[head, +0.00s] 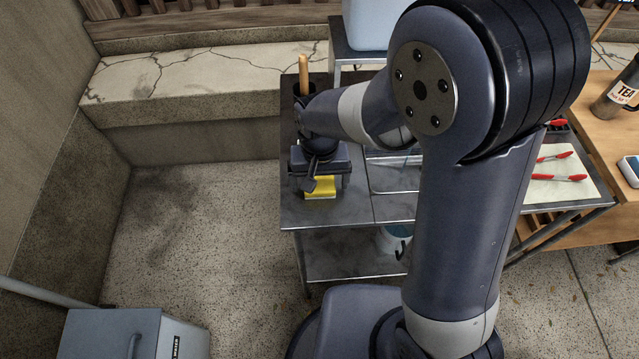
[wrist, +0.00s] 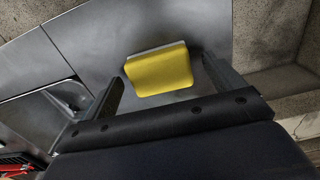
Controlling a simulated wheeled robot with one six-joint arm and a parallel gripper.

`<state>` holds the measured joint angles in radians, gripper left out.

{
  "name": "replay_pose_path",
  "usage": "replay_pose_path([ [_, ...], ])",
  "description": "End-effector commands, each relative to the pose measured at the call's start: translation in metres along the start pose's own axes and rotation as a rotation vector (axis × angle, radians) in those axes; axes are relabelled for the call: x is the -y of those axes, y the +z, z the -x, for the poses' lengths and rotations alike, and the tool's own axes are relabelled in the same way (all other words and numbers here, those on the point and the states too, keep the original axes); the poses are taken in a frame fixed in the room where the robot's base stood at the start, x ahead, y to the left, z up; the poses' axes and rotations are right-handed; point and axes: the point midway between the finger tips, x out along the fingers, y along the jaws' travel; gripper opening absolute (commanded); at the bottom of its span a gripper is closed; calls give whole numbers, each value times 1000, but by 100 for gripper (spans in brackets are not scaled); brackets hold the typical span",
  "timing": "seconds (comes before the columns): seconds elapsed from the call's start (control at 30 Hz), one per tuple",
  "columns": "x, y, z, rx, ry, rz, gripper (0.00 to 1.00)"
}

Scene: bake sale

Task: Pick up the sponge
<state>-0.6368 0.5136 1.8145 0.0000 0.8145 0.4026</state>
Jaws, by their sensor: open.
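A yellow sponge with a pale layer on its far side (wrist: 160,72) lies on the grey metal cart top (wrist: 100,30) in the wrist view. My gripper (wrist: 162,80) is open, with one finger on each side of the sponge.
A dark pot with a wooden handle (head: 304,75) stands behind my gripper. Red-handled tongs (head: 560,178) rest on a white board (head: 548,192) farther right. A grey bin (head: 130,335) stands on the floor at lower left.

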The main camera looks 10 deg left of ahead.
Motion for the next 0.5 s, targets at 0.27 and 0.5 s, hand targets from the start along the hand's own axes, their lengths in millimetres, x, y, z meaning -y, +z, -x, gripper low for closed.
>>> replay_pose_path([
  [0.27, 0, 0, -8, -2, -1, 0, 89],
  [0.5, 0, 0, -7, -2, -1, 0, 74],
])
